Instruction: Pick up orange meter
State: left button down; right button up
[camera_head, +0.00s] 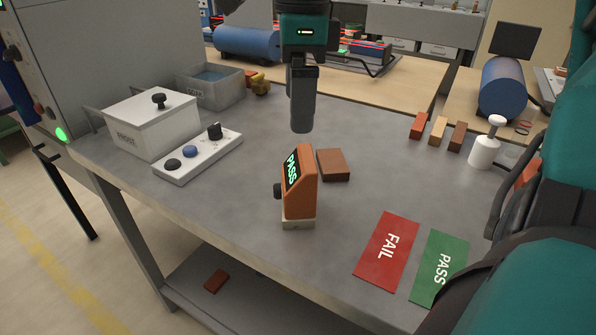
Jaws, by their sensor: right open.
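The orange meter (303,184) stands upright on the grey table, with a lit green PASS display on its slanted face, a dark knob on its left side and a pale block at its base. My right gripper (302,127) hangs pointing down above and just behind the meter, apart from it. Its fingers are seen edge-on, so the gap between them does not show, and nothing is seen held in it. My left gripper is not in view.
A brown brick (333,165) lies right behind the meter. Red FAIL (387,252) and green PASS (438,268) mats lie to the front right. A white box (152,124) and a button panel (199,154) stand left. A white bottle (484,150) and several small bricks sit back right.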

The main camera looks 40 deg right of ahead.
aim_at(300, 160)
notch_tip(300, 160, down, 7)
jog(key=shift+s+f+b, duration=0.15)
jog(key=shift+b, duration=0.5)
notch_tip(300, 160, down, 6)
jog(key=shift+d+r+b, duration=0.15)
jog(key=shift+r+b, duration=0.05)
jog(key=shift+b, duration=0.15)
jog(key=c, duration=0.7)
jog(key=shift+c, duration=1.1)
jog(key=shift+r, duration=0.15)
